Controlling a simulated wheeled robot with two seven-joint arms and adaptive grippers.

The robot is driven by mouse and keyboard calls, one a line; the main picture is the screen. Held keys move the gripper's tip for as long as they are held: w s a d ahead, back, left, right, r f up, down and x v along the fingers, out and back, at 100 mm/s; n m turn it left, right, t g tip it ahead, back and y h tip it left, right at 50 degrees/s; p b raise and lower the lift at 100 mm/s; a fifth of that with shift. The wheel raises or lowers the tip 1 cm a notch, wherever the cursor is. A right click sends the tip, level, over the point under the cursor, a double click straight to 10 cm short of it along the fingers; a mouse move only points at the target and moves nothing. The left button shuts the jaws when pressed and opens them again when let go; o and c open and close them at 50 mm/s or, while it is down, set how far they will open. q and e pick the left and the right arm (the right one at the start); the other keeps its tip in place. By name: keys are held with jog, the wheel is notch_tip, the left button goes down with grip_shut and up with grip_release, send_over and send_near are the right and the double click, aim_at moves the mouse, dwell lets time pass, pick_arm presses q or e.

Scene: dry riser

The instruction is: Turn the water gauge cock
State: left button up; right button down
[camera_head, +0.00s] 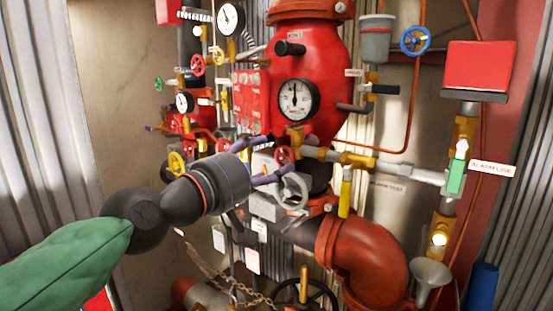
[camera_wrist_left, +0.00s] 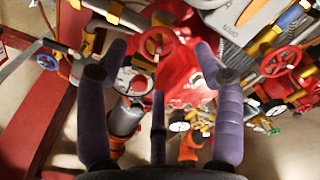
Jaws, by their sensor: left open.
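My left gripper (camera_head: 266,158) reaches in from the left in the head view, its purple fingers spread in front of the lower pipework. In the left wrist view the left gripper (camera_wrist_left: 161,47) is open and empty, with a red handwheel (camera_wrist_left: 158,42) seen between its fingertips. A small red handwheel (camera_head: 284,155) is close to the fingers in the head view. I cannot tell whether they touch. A round dial gauge (camera_head: 298,99) is on the red valve body (camera_head: 325,60). Which fitting is the water gauge cock is not clear; the fingers partly hide the fittings there. My right gripper is not in view.
A yellow lever (camera_head: 345,193) hangs just right of the gripper. A large rust-red elbow pipe (camera_head: 370,262) and a chain (camera_head: 215,280) are below. Other gauges (camera_head: 230,19) and valves crowd the upper left. A bare wall (camera_head: 110,80) is at left.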

pick_arm(q)
jog(key=v, duration=0.7)
jog(key=shift+s+a, duration=0.25)
jog(key=shift+s, duration=0.05)
jog(key=shift+w+f, duration=0.1)
